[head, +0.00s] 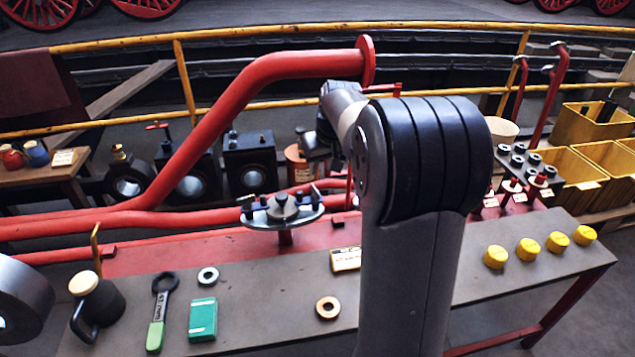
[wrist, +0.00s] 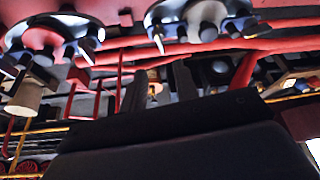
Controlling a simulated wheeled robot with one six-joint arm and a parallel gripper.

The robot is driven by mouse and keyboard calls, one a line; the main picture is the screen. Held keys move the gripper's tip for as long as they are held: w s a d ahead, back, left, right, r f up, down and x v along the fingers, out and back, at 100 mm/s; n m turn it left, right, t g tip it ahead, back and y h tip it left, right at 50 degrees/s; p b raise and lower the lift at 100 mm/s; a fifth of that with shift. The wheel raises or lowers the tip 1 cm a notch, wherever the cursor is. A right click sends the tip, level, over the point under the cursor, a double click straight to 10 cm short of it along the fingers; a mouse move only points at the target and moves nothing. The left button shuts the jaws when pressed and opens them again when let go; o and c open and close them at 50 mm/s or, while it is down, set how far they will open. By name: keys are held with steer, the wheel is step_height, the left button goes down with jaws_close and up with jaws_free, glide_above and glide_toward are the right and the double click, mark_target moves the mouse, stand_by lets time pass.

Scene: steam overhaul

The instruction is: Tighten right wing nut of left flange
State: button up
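The left flange (head: 284,216) is a round silvery plate on a red post in the head view, with a dark centre knob (head: 283,200) and small dark wing nuts at its sides. Its right wing nut (head: 315,193) stands at the right rim. The wrist view looks inverted; there the flange (wrist: 178,12) is at top centre-right, with a wing nut (wrist: 158,42) at its left edge. My gripper (wrist: 158,75) shows two dark fingers, apart, with a gap between them and nothing held. The wing nut appears just beyond the gap, apart from the fingers. My arm hides much of the head view.
Another flange (wrist: 55,30) shows at upper left in the wrist view. A thick red pipe (head: 235,95) rises behind the left flange. A spanner (head: 159,310), a green box (head: 202,319), rings and yellow caps (head: 528,249) lie on the bench (head: 255,275).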

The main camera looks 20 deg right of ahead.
mark_target(315, 189)
steer(key=b+x, duration=0.2)
steer(key=x, duration=0.8)
steer(key=shift+w+f, duration=0.15)
steer(key=shift+f, duration=0.1)
steer(key=shift+c, duration=0.2)
jaws_close()
